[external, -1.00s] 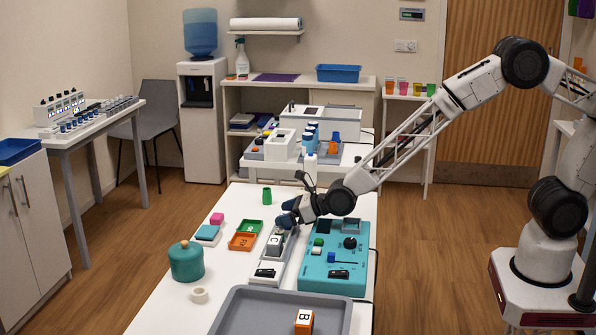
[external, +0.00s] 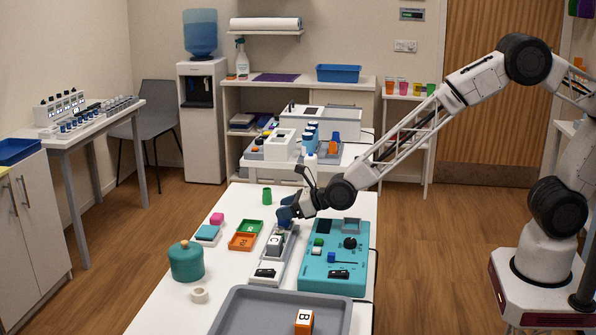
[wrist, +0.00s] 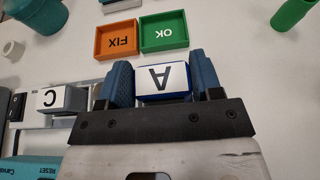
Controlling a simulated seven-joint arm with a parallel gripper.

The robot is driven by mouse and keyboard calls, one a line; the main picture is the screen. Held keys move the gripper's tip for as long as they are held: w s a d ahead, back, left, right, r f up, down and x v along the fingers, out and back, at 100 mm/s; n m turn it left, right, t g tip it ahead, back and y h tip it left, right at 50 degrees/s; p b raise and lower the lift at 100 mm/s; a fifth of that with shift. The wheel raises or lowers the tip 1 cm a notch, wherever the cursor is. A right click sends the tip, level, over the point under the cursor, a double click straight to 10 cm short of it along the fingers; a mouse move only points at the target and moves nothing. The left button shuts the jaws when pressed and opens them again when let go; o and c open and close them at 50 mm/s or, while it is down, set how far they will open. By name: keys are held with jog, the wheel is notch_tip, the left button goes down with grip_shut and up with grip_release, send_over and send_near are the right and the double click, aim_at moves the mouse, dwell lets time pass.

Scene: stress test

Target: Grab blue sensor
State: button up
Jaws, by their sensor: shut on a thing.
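The blue sensor (wrist: 163,80) is a blue block with a white top marked "A". In the wrist view it sits between the two blue fingers of my gripper (wrist: 164,83), which is shut on it. In the external view my gripper (external: 287,212) is at the far end of a narrow white and grey device (external: 267,272), and the sensor is mostly hidden by the fingers. A grey block marked "C" (wrist: 62,99) sits in that device, to the left of the fingers in the wrist view.
An orange tray "FIX" (wrist: 117,40) and green tray "OK" (wrist: 164,31) lie just beyond the fingers. A teal control box (external: 333,281) stands right of the narrow device. A grey tray (external: 232,310) holds an orange "B" block (external: 304,321). A teal pot (external: 186,263) stands left.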

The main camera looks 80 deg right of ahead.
notch_tip(320, 180, up, 8)
jog(key=shift+r, duration=0.1)
dwell(0.4)
dwell(0.5)
